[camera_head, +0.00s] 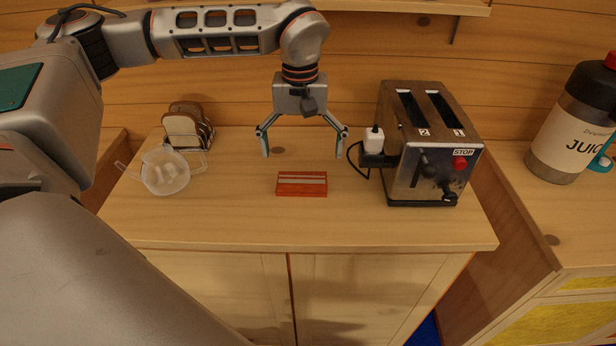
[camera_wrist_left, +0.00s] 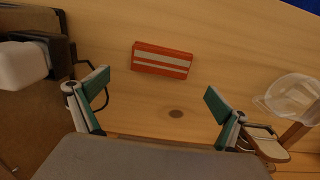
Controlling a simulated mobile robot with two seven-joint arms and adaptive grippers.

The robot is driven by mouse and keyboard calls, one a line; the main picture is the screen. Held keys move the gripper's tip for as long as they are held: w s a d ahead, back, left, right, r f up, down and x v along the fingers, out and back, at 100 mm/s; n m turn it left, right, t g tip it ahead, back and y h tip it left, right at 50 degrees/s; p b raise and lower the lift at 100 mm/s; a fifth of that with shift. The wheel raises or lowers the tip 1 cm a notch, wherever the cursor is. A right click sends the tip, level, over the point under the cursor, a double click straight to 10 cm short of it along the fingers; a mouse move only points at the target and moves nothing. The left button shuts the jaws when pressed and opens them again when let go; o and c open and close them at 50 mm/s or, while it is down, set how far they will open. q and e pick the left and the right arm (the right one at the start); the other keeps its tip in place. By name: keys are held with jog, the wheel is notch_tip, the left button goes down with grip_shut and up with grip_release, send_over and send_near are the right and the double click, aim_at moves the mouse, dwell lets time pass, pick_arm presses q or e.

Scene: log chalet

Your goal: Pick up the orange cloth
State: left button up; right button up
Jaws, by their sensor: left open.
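The orange cloth (camera_head: 302,184) is a small flat folded rectangle with pale stripes. It lies on the wooden cabinet top (camera_head: 230,224), and it also shows in the left wrist view (camera_wrist_left: 162,59), above the gap between the fingers. My left gripper (camera_head: 304,152) points down above the counter, behind the cloth as the head view shows it. Its fingers are spread wide with nothing between them. In the left wrist view the two fingertips (camera_wrist_left: 157,88) are apart and clear of the cloth. My right gripper is not in view.
A metal toaster (camera_head: 432,160) with a white plug and black cord (camera_head: 374,142) stands close right of the left gripper. A clear plastic cup (camera_head: 165,171) and a toast rack (camera_head: 188,127) stand at left. A juice bottle (camera_head: 568,125) is far right. The counter's front is clear.

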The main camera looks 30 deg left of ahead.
aim_at(302, 177)
pick_arm(q)
jog(key=shift+w+a+f, duration=0.2)
jog(key=shift+a+f, duration=0.05)
jog(key=shift+f, duration=0.05)
jog(key=shift+s+f, duration=0.2)
jog(key=shift+f, duration=0.35)
jog(key=shift+s+f, duration=0.15)
jog(key=shift+f, duration=0.4)
jog(key=f, duration=0.3)
jog(key=shift+s+d+f, duration=0.25)
jog(key=shift+d, duration=0.1)
jog(key=shift+w+f, duration=0.1)
jog(key=shift+f, duration=0.5)
jog(key=c, duration=0.8)
